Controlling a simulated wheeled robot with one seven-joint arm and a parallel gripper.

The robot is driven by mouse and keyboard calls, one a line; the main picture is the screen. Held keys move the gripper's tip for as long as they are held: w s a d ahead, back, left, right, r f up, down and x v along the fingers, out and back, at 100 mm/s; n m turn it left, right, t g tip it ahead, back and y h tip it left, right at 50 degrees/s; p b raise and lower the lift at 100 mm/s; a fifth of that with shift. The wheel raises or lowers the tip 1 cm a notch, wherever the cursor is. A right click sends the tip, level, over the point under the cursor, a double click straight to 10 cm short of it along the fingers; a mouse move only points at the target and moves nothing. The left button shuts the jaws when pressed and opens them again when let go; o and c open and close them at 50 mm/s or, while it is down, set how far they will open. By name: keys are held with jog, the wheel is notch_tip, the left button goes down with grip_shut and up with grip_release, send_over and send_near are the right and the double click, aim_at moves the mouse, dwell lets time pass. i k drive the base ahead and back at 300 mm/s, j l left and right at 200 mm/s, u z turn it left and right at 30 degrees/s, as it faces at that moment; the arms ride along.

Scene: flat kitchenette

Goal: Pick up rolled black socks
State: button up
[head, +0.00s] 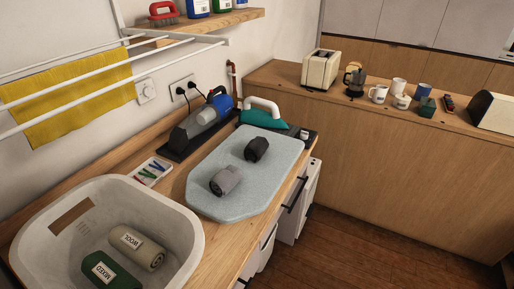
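The rolled black socks (257,149) lie as a small dark bundle on the pale blue-grey padded board (205,205), toward its far side. A grey rolled bundle (225,181) lies on the same board, nearer and to the left, apart from the black one. My gripper is not in view.
A white basin (190,250) at lower left holds a beige roll labelled WOOL (150,255) and a green one labelled MIXED (108,275). A handheld appliance (200,120) and teal iron (262,115) stand behind the board. A drying rack (95,85) juts overhead at left. Open floor (330,245) lies right.

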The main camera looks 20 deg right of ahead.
aim_at(256, 148)
jog(key=i+l, duration=0.2)
jog(key=i, duration=0.15)
jog(key=i+l+z, duration=0.15)
jog(key=i, duration=0.25)
jog(key=i+l, duration=0.15)
jog(key=i, duration=0.2)
jog(key=l+z, duration=0.05)
